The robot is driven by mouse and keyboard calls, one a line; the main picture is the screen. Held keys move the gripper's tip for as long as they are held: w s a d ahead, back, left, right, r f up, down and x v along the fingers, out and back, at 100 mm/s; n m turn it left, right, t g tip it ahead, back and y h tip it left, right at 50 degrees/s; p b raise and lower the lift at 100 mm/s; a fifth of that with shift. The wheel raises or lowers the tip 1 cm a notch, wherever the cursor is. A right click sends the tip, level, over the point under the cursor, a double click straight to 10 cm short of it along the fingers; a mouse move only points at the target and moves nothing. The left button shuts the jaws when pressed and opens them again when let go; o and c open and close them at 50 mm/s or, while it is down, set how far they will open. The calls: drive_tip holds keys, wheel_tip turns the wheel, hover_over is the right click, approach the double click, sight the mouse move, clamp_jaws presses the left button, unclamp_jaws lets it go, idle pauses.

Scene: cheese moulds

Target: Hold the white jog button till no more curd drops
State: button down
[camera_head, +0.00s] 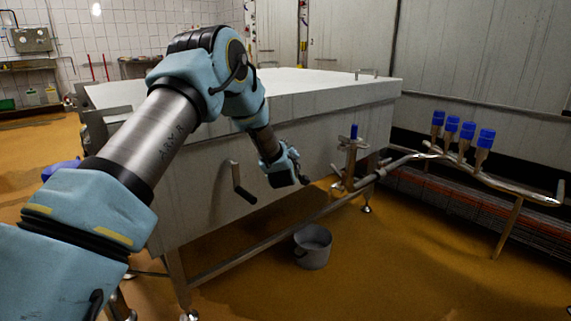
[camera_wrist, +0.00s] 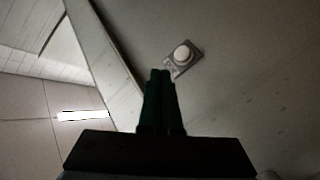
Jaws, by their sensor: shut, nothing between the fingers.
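The white jog button (camera_wrist: 182,53) is a round white knob on a small grey plate, seen in the wrist view on a pale wall just beyond my fingertips. My gripper (camera_wrist: 160,74) is shut with nothing between its dark fingers. Its tips point toward the lower left of the button's plate; I cannot tell whether they touch it. In the head view my gripper (camera_head: 303,181) is small, in front of the side of the large steel vat (camera_head: 225,160). The button is not discernible in the head view, and no curd is discernible.
A grey metal pot (camera_head: 312,246) stands on the brown floor below my gripper. A crank handle (camera_head: 241,185) sticks out of the vat side. A valve (camera_head: 350,160) with a blue top and a pipe with several blue-capped fittings (camera_head: 468,131) stand at right.

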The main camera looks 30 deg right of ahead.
drive_tip(key=s+d+f+n+t+h+b, duration=0.1)
drive_tip(key=s+d+f+b, duration=0.1)
drive_tip(key=s+d+f, duration=0.1)
drive_tip(key=shift+d+f+t, duration=0.3)
drive_tip(key=shift+d+f, duration=0.25)
drive_tip(key=shift+d, duration=0.65)
drive_tip(key=w+a+b, duration=0.1)
drive_tip(key=w, duration=0.7)
drive_tip(key=shift+w+a, duration=0.25)
drive_tip(key=shift+a, duration=0.05)
drive_tip(key=shift+w+f+b, duration=0.1)
drive_tip(key=shift+w+b, duration=0.05)
drive_tip(key=shift+b, duration=0.3)
idle(0.7)
drive_tip(key=shift+w+a, duration=0.1)
drive_tip(key=shift+w, duration=0.15)
drive_tip(key=shift+w+a+b, duration=0.15)
drive_tip(key=shift+w+b, duration=0.35)
drive_tip(key=shift+w, duration=0.05)
idle(3.5)
